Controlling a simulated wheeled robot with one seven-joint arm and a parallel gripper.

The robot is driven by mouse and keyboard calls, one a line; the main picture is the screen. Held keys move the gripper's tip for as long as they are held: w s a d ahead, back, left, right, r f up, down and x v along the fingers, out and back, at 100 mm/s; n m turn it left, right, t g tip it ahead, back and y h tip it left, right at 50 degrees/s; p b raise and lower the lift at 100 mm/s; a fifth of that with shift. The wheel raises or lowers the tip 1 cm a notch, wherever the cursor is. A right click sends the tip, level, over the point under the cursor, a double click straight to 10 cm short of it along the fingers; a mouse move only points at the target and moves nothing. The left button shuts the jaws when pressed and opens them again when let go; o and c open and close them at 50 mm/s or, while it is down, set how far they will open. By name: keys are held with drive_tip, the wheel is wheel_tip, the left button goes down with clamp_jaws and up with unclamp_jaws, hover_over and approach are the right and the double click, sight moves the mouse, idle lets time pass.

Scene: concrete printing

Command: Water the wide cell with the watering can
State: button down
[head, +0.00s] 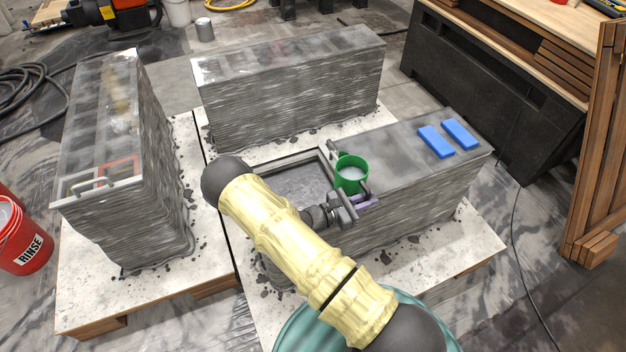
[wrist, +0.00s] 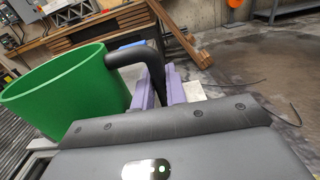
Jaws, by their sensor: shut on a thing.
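The green watering can (head: 351,174) is above the right-hand printed block, beside a wide rectangular cell (head: 297,184) in its top. The can looks roughly upright, with a pale fill visible inside in the head view. In the wrist view the can (wrist: 62,92) is at left, tilted in the picture, with its dark handle (wrist: 130,54) reaching to my gripper. My gripper (head: 366,203) is shut on that handle; its purple fingers (wrist: 158,88) show on either side of it in the wrist view. Part of the cell is hidden behind my arm.
Two blue blocks (head: 436,142) (head: 460,134) lie on the right-hand block's top. Another printed block (head: 290,85) stands behind, and one (head: 130,160) at left carries a red frame (head: 119,168) and a grey handle. A red RINSE bucket (head: 25,240) stands far left.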

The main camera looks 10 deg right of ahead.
sight(369, 191)
drive_tip(key=shift+r+p, duration=1.75)
drive_tip(key=shift+r, duration=0.4)
